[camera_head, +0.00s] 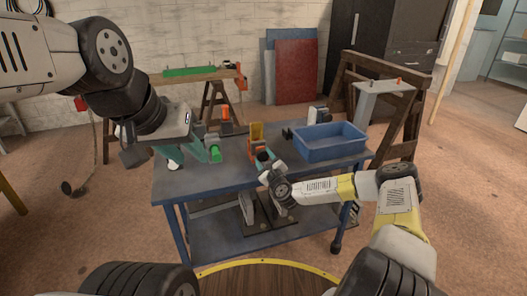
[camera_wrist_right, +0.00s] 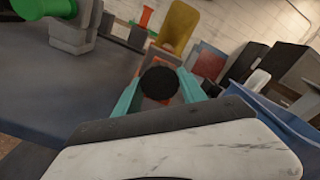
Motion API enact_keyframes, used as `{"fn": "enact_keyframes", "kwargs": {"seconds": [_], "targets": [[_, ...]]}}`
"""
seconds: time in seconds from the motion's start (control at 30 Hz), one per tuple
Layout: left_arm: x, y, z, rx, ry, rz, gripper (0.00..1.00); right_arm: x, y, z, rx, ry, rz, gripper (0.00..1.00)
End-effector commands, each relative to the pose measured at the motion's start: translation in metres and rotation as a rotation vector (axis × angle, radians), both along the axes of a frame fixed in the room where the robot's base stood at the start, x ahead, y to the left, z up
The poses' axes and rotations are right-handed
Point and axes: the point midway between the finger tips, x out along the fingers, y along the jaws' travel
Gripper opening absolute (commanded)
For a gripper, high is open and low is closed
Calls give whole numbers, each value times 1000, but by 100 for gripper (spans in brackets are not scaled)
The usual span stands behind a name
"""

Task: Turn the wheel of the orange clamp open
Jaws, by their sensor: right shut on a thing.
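The orange clamp (camera_head: 254,153) stands near the middle of the blue bench, and part of its orange body (camera_wrist_right: 168,66) shows behind the wheel in the right wrist view. Its wheel (camera_wrist_right: 159,83) looks black and round and sits between the teal fingers of my right gripper (camera_wrist_right: 159,88). My right gripper (camera_head: 268,160) is shut on that wheel. The gripper and arm hide much of the clamp in the head view. My left gripper (camera_head: 192,155) is over the bench's left part, with its teal fingers spread and nothing visible between them.
A green-knobbed grey fixture (camera_head: 214,153) stands close beside my left gripper. A yellow upright plate (camera_head: 257,131) is behind the clamp. A blue bin (camera_head: 330,151) fills the right of the bench (camera_head: 205,181). The front left of the bench top is clear.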

Motion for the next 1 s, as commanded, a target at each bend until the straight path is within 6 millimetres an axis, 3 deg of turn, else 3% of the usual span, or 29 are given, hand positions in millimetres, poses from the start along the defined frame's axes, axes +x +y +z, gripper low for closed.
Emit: {"fn": "enact_keyframes", "kwargs": {"seconds": [1.0], "targets": [[0, 0, 0, 0, 0, 0, 36, 0, 0, -1, -923, -299, 2, 8]]}}
